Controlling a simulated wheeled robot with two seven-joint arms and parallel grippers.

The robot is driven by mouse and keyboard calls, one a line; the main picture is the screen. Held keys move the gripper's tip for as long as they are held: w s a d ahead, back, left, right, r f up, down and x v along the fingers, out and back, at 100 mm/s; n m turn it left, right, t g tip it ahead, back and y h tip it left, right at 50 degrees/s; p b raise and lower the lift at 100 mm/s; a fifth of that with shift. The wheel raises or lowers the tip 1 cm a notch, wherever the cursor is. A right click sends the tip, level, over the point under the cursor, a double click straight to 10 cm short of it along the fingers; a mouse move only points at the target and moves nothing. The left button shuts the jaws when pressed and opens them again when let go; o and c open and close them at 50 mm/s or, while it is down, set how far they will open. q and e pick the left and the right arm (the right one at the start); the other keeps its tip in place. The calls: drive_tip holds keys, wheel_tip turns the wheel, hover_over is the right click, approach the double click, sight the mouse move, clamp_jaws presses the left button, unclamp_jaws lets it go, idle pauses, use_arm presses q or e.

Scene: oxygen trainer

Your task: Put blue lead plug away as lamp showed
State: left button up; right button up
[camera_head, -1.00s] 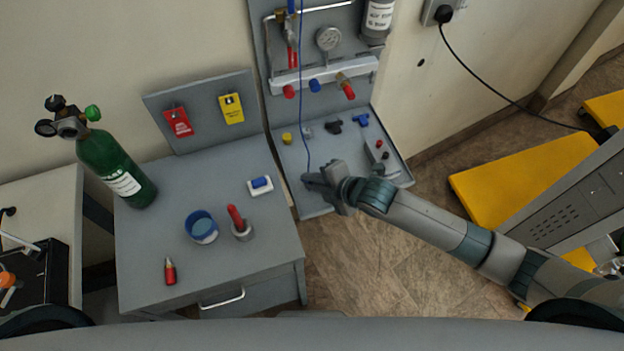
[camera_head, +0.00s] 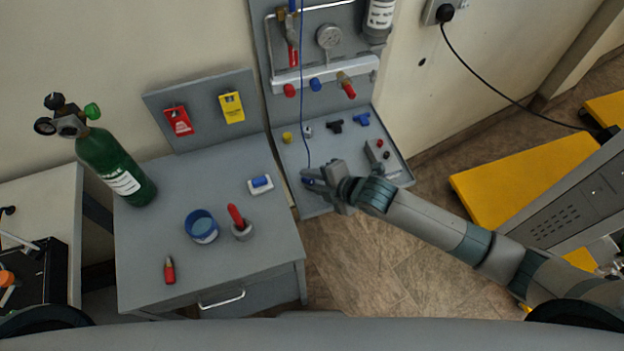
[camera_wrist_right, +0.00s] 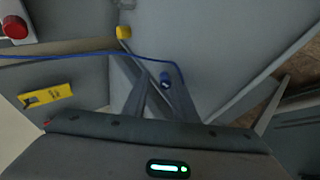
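The blue lead plug (camera_head: 307,181) is at the fingertips of my right gripper (camera_head: 311,180), low over the left front of the grey shelf (camera_head: 315,207). Its thin blue lead (camera_head: 304,90) runs up the panel. In the right wrist view the plug (camera_wrist_right: 166,78) shows between the spread fingers, with the lead (camera_wrist_right: 100,54) curving off left. The fingers look apart; whether one touches the plug I cannot tell. A small box with a red and a dark knob (camera_head: 379,150) stands at the shelf's right; no lit lamp is clear. My left gripper is not in view.
The shelf also holds a yellow piece (camera_head: 287,137), a black fitting (camera_head: 335,126) and a blue fitting (camera_head: 361,119). The grey cabinet (camera_head: 150,240) to the left bears a blue cup (camera_head: 201,226), a red-handled tool in a holder (camera_head: 238,222) and a white block with a blue piece (camera_head: 260,184).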

drive_tip(key=shift+s+d+f, duration=0.15)
drive_tip(key=shift+s+f, duration=0.25)
drive_tip(key=shift+f, duration=0.2)
drive_tip(key=shift+d, duration=0.1)
drive_tip(key=shift+s+d+r, duration=0.15)
drive_tip(key=shift+s, duration=0.05)
drive_tip(key=w+r+b+v, duration=0.1)
drive_tip(key=b+v, duration=0.2)
drive_tip(key=v, duration=1.4)
drive_tip(key=shift+a, duration=0.35)
